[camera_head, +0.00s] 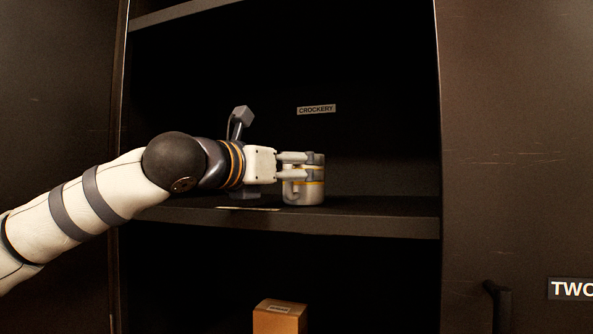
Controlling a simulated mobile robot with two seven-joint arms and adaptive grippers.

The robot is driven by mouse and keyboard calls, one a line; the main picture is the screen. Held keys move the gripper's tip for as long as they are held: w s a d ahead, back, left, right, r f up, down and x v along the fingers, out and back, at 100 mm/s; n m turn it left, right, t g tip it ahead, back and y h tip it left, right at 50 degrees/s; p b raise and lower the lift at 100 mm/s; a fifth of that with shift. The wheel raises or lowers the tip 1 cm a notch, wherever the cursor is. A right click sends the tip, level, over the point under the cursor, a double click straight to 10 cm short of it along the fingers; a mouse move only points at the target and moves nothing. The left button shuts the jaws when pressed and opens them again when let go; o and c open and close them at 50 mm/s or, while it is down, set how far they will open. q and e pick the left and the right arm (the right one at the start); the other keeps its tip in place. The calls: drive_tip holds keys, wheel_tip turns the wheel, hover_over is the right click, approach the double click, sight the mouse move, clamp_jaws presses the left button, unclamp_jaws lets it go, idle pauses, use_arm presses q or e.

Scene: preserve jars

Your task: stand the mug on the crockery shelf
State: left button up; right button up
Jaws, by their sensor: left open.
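The mug (311,194) is pale grey with a yellow band. It stands upright on the crockery shelf (380,222), near the front, and its handle shows at its lower left. My left gripper (306,166) reaches in from the left, and its open fingers are level with the upper part of the mug. The fingers cover some of the mug, and I cannot tell whether they touch it. A "CROCKERY" label (316,109) is on the dark back wall above the mug. My right gripper is not in view.
The shelf is bare to the right of the mug, up to the side wall (447,150). A higher shelf edge (185,12) shows at the top left. A brown box (279,319) stands below. A dark handle (497,305) sticks out at the lower right.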

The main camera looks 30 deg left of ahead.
use_arm(q)
drive_tip(key=s, duration=0.9)
drive_tip(key=shift+s+a, duration=0.15)
drive_tip(key=shift+s, duration=0.1)
